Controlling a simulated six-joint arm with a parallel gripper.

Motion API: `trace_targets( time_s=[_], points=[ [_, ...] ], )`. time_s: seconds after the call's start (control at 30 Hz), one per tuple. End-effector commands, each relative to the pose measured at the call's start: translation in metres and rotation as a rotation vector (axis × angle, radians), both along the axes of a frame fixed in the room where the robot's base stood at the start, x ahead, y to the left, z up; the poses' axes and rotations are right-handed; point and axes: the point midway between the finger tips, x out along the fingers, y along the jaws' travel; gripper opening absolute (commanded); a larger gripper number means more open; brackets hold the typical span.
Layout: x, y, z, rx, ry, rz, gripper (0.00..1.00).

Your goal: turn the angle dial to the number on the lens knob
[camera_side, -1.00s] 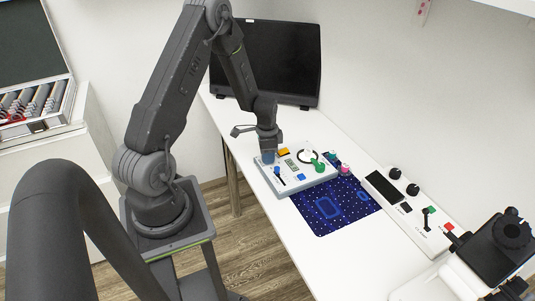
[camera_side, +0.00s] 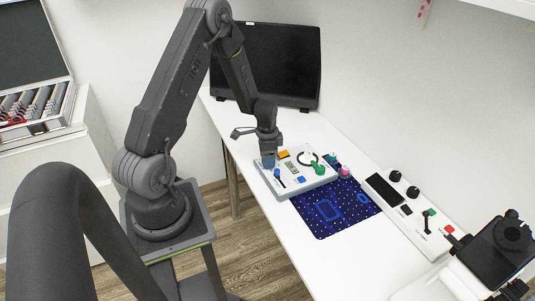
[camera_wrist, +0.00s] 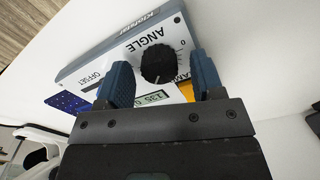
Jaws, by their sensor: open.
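The angle dial (camera_wrist: 162,63) is a black ribbed knob beside the word ANGLE on a grey-white panel (camera_wrist: 100,62). In the side view my gripper (camera_side: 268,161) is at the far left corner of the panel (camera_side: 318,186) and hides the dial. Two black knobs (camera_side: 396,176) are on a white box at the right; I cannot tell which is the lens knob, and no number is readable.
A small display (camera_wrist: 154,98) and an orange button (camera_wrist: 187,91) lie near the fingers. A blue mat (camera_side: 350,213) lies in front. A black monitor (camera_side: 277,62) stands behind.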

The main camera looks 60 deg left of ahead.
Motion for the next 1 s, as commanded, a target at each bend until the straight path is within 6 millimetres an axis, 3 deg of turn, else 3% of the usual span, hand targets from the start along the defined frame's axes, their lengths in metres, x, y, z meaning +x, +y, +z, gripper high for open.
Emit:
trace_targets(
  time_s=[0.17, 0.7, 1.0],
  points=[
    [0.000, 0.001, 0.013, 0.001, -0.003, 0.000, 0.61],
    [-0.001, 0.003, 0.121, 0.003, -0.004, 0.000, 0.61],
    [-0.002, 0.003, 0.138, 0.001, 0.000, 0.000, 0.61]
  ],
)
